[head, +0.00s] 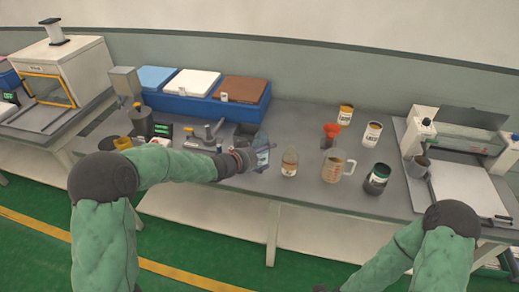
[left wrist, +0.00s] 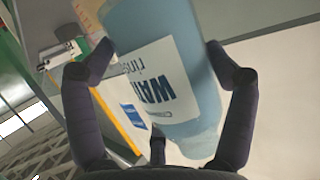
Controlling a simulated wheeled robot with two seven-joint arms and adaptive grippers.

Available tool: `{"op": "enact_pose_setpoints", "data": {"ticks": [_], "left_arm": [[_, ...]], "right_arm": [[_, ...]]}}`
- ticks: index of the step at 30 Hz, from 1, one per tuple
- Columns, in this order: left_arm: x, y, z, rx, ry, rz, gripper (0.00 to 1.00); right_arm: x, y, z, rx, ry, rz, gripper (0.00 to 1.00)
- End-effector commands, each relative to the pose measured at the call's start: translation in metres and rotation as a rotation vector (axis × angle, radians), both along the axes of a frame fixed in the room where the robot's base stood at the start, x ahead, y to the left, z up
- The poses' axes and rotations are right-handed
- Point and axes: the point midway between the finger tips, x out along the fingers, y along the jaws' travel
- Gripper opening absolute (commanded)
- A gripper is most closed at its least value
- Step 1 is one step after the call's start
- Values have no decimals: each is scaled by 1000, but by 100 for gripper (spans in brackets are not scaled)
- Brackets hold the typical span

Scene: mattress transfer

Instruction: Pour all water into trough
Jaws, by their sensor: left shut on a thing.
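My left gripper (head: 250,158) is shut on a translucent blue water bottle (head: 263,152), which stands close to upright at the table's middle. In the left wrist view the bottle (left wrist: 195,70) sits between the dark fingers of the gripper (left wrist: 160,78), its white label with blue letters inverted. Whether its base touches the table is unclear. A blue box (head: 205,108) behind it has three sections, pale blue, white and brown; it may be the trough. My right arm shows at the lower right, but its gripper is out of view.
To the right of the bottle stand a small labelled bottle (head: 289,161), a measuring jug (head: 334,166), a dark jar (head: 377,178), a red funnel (head: 331,132) and two cans. A metal device (head: 208,137) is left of the bottle. A white machine (head: 455,160) stands at the right.

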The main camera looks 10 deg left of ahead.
Motion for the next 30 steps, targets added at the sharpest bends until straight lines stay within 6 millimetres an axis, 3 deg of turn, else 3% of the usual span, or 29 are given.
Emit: {"op": "enact_pose_setpoints", "data": {"ticks": [16, 30], "left_arm": [[-39, -15, -36, 0, -1, 108, 36], [-88, 0, -90, 1, 1, 294, 36]], "right_arm": [[0, 0, -19, 0, 0, 0, 48], [0, 0, -38, 0, 0, 0, 48]]}}
